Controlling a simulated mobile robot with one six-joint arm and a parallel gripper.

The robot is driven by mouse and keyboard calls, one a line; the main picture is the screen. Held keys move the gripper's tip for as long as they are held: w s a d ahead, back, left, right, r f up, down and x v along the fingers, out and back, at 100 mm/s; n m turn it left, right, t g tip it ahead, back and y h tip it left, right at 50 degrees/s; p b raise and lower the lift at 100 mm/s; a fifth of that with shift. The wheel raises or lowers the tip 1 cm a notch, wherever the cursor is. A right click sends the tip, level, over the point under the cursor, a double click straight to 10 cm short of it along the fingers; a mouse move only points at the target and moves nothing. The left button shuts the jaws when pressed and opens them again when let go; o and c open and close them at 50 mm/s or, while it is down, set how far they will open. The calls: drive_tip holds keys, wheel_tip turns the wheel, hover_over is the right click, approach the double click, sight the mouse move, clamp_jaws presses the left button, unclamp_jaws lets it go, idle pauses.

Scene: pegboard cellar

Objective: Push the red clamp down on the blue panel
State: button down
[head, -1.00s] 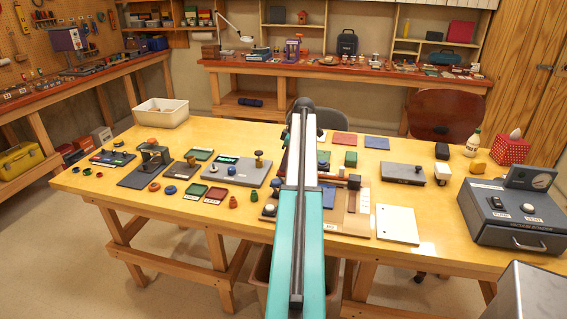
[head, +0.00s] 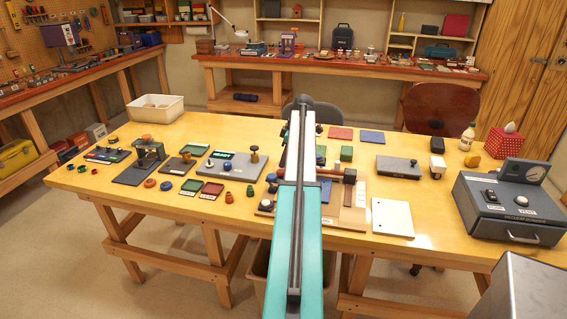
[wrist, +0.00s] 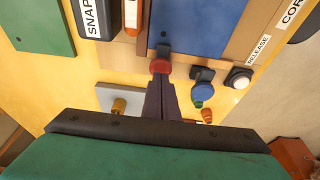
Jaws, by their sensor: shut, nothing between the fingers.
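The blue panel (wrist: 197,22) lies on a wooden board in the wrist view. A part of it shows just right of my arm in the head view (head: 326,186). The red clamp (wrist: 160,67) is at the panel's near edge, with a dark piece between its red end and the panel. My gripper (wrist: 158,78) is shut and empty, its dark fingertips right at the red end. I cannot tell whether they touch it or whether the clamp is down. In the head view my arm hides the gripper and the clamp.
A blue knob (wrist: 204,92) on a dark block and a white button (wrist: 238,78) by a RELEASE label sit right of the clamp. A grey plate with a brass knob (wrist: 119,106) is to the left. A white sheet (head: 393,217) lies right of the board.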

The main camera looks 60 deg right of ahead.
wheel_tip(320, 180, up, 3)
drive_tip(key=shift+w+f+p, duration=0.1)
drive_tip(key=shift+f+p, duration=0.05)
drive_tip(key=shift+p, duration=0.35)
drive_tip(key=shift+s+d+r+b, duration=0.15)
drive_tip(key=shift+s+r+b, duration=0.05)
drive_tip(key=shift+b, duration=0.2)
drive_tip(key=b+v, duration=0.1)
drive_tip(key=v, duration=0.8)
drive_tip(key=shift+b, duration=0.4)
drive_tip(key=shift+s, duration=0.1)
